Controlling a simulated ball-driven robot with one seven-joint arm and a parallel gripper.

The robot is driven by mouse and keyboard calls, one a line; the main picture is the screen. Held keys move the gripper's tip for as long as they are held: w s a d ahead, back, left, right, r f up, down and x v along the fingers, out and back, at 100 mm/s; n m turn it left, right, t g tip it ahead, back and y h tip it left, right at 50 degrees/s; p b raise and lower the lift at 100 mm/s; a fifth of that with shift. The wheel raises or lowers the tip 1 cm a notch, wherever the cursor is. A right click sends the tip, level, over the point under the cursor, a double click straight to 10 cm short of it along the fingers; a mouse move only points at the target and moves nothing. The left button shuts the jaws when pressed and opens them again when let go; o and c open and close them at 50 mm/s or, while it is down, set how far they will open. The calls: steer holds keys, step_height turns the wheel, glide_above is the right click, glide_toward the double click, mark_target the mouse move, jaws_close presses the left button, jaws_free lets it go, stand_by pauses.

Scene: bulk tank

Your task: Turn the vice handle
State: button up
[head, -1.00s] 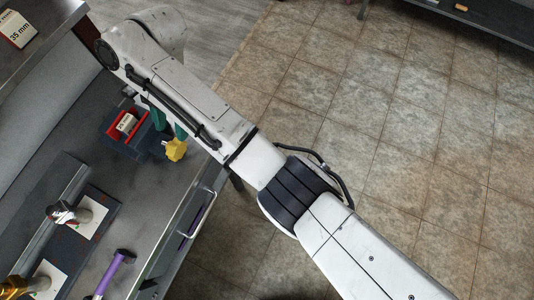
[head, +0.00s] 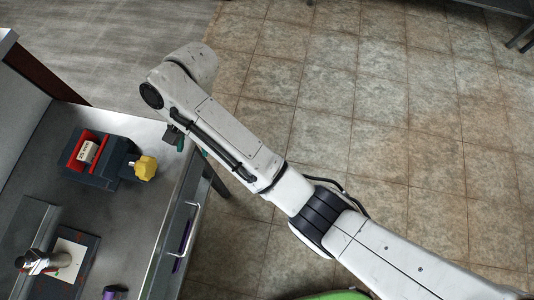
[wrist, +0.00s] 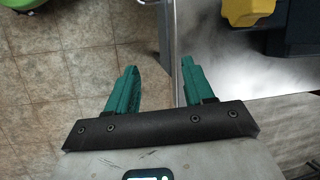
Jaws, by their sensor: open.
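The vice (head: 112,166) is a dark blue-grey block with red jaws on the grey bench. A small white labelled block (head: 88,152) sits between the red jaws. Its yellow knob-like handle (head: 144,168) sticks out on the right side, toward the bench edge. In the wrist view, the handle (wrist: 248,12) and part of the vice (wrist: 290,42) show at the top right. My gripper (wrist: 160,66) has teal fingers, spread apart and empty, to the left of the handle near the bench edge. In the head view my arm hides most of the gripper.
A drawer front with a metal handle (head: 190,228) runs along the bench edge. A dark mat (head: 88,262) with a white card and a tool lies nearer, beside a purple-handled object (head: 114,292). A green object (wrist: 38,15) stands on the tiled floor (head: 390,140), which is largely open.

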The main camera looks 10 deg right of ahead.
steer(key=s+d+f+t+b, duration=0.1)
steer(key=s+d+f+b, duration=0.1)
steer(key=d+f, duration=0.4)
steer(key=s+d+f+n+t+b, duration=0.1)
steer(key=s+d+f+b, duration=0.2)
steer(key=d+f, duration=0.4)
steer(key=shift+s+d+t, duration=0.4)
steer(key=shift+s+d, duration=0.2)
steer(key=shift+d, duration=3.1)
